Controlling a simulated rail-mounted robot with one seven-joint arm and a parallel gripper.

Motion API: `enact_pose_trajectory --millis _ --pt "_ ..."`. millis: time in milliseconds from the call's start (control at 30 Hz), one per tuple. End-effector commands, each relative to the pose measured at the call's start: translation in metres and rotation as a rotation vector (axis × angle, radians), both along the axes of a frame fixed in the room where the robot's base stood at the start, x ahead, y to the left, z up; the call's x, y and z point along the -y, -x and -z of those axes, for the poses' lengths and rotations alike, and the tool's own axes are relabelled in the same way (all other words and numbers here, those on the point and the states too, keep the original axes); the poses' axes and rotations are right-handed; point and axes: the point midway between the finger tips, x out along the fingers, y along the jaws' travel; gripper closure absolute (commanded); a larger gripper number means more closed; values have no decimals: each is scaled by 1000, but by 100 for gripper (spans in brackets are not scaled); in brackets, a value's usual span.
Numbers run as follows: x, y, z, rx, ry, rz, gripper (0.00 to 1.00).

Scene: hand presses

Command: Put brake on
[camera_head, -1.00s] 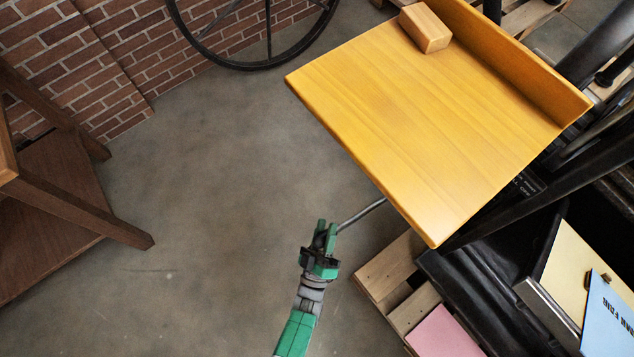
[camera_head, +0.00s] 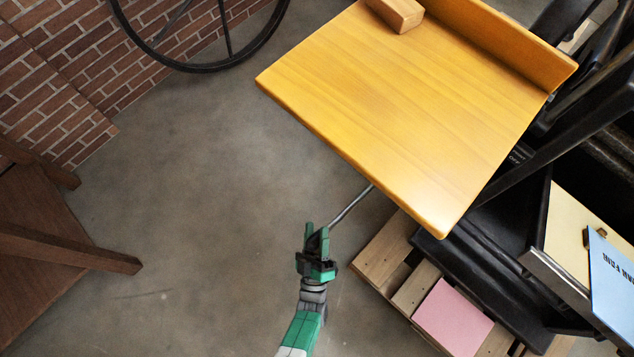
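The brake appears to be a thin grey metal rod (camera_head: 350,206) that slants out from under the wooden board's near edge. Its upper end is hidden under the board. My green and black gripper (camera_head: 315,238) is at the rod's lower left end, above the floor, with its fingers pointing up in the picture. The rod's end meets the right finger. A dark patch shows between the two fingers. I cannot tell whether it is the rod's handle or part of my gripper, nor whether the fingers are closed on it.
The yellow wooden board (camera_head: 400,120), with a wooden block (camera_head: 397,14) on it, overhangs up and right of my gripper. A pallet (camera_head: 385,248) with pink paper (camera_head: 452,318) lies right. A brown wooden stand (camera_head: 70,245) is left. Concrete floor (camera_head: 190,190) between is clear.

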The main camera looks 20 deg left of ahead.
Motion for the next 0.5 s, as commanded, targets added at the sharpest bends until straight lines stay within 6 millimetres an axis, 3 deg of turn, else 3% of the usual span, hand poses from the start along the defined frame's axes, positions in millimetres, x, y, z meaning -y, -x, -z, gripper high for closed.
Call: enact_pose_trajectory --millis 333,500 --pt "0 0 -2 8 -3 1 47" --pt "9 23 11 3 -4 7 47"
